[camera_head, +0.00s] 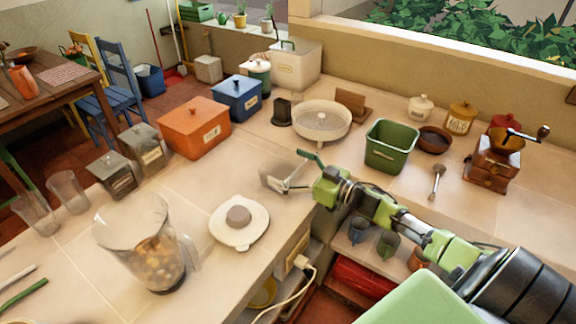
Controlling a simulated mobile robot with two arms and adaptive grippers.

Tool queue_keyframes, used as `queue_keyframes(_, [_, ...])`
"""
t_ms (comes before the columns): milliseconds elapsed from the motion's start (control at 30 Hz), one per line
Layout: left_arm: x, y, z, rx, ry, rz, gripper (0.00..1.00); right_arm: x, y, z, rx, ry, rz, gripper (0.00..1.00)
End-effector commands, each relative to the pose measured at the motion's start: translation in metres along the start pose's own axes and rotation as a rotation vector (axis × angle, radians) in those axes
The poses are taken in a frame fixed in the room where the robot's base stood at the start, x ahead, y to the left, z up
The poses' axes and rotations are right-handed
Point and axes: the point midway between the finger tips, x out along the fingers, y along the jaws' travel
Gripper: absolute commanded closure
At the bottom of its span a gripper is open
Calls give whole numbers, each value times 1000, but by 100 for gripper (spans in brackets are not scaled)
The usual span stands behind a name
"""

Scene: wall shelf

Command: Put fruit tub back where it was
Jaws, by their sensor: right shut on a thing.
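My right gripper (298,178) reaches in from the right over the counter's front part. It is shut on a small clear tub (272,178), which shows at its fingertips. The tub is see-through and partly hidden by the fingers, so its contents are hard to make out. I cannot tell whether it touches the counter. No label marks it as the fruit tub. My left gripper is not in view.
A white round strainer bowl (322,135) and a green bin (388,160) stand behind the gripper. A white lid (255,228) and a clear jug (118,238) with brown pieces are to its left. Orange (185,142) and blue (235,106) boxes stand farther back.

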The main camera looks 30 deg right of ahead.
Motion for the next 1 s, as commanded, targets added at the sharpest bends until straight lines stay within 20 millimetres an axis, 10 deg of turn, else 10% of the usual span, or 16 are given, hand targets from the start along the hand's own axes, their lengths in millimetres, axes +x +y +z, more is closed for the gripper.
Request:
queue_keyframes(67, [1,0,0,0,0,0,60,0,0,2,0,0,0,32])
queue_keyframes(100, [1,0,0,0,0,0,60,0,0,2,0,0,1,2])
queue_keyframes(133, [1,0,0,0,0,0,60,0,0,1,0,0,1,0])
queue_keyframes(567, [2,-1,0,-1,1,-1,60,-10,0,2,1,-3,1,0])
queue_keyframes(1000, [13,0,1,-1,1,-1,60,-75,0,3,1,-5,0,0])
